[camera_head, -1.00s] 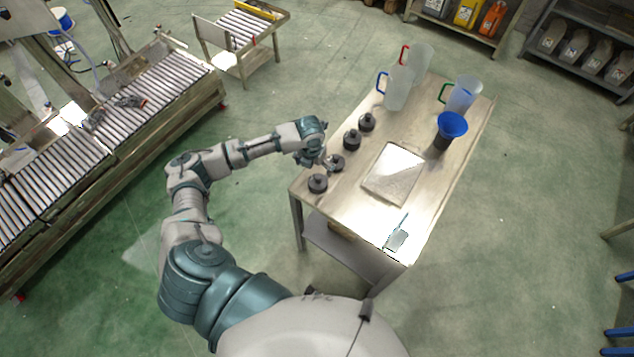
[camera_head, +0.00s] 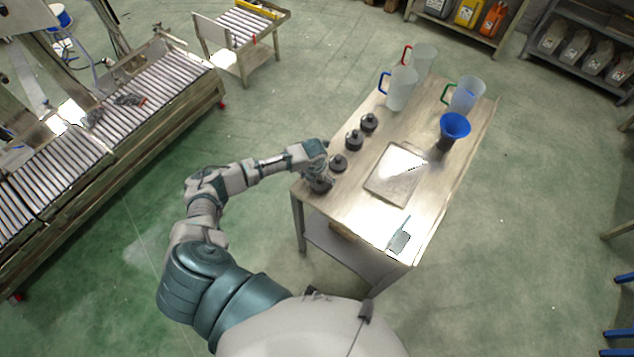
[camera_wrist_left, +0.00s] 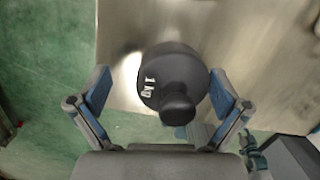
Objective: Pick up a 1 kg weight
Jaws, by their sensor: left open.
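Several dark round weights with knobs stand in a row along the table's left edge. The nearest weight (camera_head: 321,187) is at the near left corner, partly hidden by my left gripper (camera_head: 324,177). In the left wrist view this weight (camera_wrist_left: 173,78) lies between the two spread fingers of my left gripper (camera_wrist_left: 161,96), with its knob toward the palm and no clear finger contact. The other weights are the second (camera_head: 338,163), the third (camera_head: 354,140) and the farthest (camera_head: 369,122). My right gripper is out of view.
The metal table (camera_head: 350,205) also bears a flat silver plate (camera_head: 392,182), a blue funnel (camera_head: 454,125), several clear jugs (camera_head: 401,92) at the far end and a small flat tool (camera_head: 399,240) near the front. A roller conveyor (camera_head: 140,100) stands left, with open floor between.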

